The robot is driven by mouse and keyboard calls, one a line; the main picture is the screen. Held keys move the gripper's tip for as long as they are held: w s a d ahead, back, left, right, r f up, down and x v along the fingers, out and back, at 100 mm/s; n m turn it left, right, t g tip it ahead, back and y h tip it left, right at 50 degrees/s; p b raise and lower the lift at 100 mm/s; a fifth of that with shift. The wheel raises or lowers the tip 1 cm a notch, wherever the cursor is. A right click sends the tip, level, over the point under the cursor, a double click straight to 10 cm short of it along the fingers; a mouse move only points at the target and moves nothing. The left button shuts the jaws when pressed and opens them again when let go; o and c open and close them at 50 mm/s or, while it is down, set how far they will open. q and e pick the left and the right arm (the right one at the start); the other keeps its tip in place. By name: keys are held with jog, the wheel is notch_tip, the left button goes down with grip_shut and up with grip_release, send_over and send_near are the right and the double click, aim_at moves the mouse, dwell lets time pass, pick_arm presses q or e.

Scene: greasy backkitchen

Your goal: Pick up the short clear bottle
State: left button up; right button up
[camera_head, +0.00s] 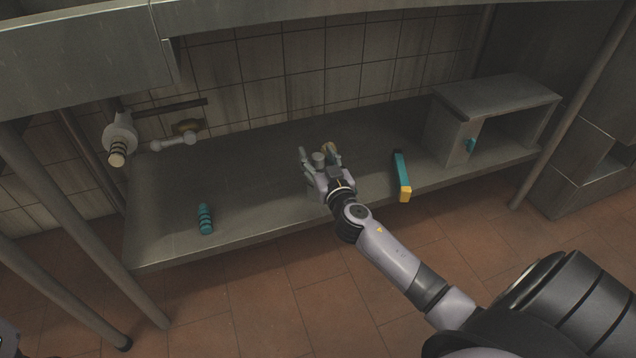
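A small greyish, see-through-looking short bottle (319,159) stands on the metal shelf, partly hidden by my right gripper. My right gripper (318,156) reaches over the shelf from the lower right. Its fingers are spread, one on each side of the bottle. They look apart from it, but contact is too small to tell. A small brownish thing (328,149) shows just behind the right-hand finger. My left gripper is not in view; only a dark bit of my body shows at the lower left corner.
A teal ribbed bottle (205,219) stands at the shelf's front left. A teal and yellow long object (402,176) lies right of my gripper. An open metal box (498,120) is at the shelf's right end. Pipes (165,140) stick out at left. A counter overhangs above.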

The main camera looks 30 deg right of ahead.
grip_shut()
dwell(0.5)
